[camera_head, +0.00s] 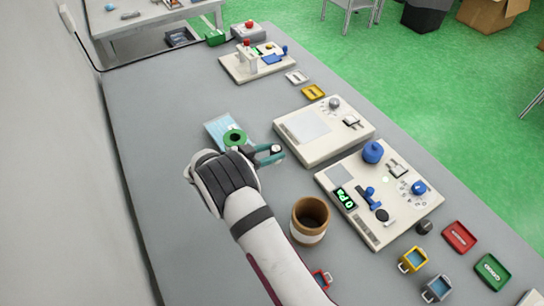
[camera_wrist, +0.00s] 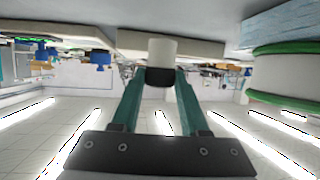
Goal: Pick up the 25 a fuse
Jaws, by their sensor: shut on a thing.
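My gripper (camera_head: 270,153) is over the grey bench, to the right of the green tape roll, with its teal fingers closed. In the wrist view my gripper (camera_wrist: 161,78) has both fingers against a small cylinder (camera_wrist: 162,50), cream at one end and dark at the other. It is held between the fingertips, near the bench surface in that view. In the head view only a pale spot shows at the fingertips. No marking can be read on it, so I cannot tell whether it is the 25 A fuse.
A green tape roll (camera_head: 235,137) lies on a blue packet (camera_head: 216,127). A brown cup (camera_head: 310,216) stands to the right of my arm. Cream panels (camera_head: 292,142) with knobs line the right side. Red (camera_head: 460,236) and green trays (camera_head: 492,271) sit at the right edge. The bench's left side is clear.

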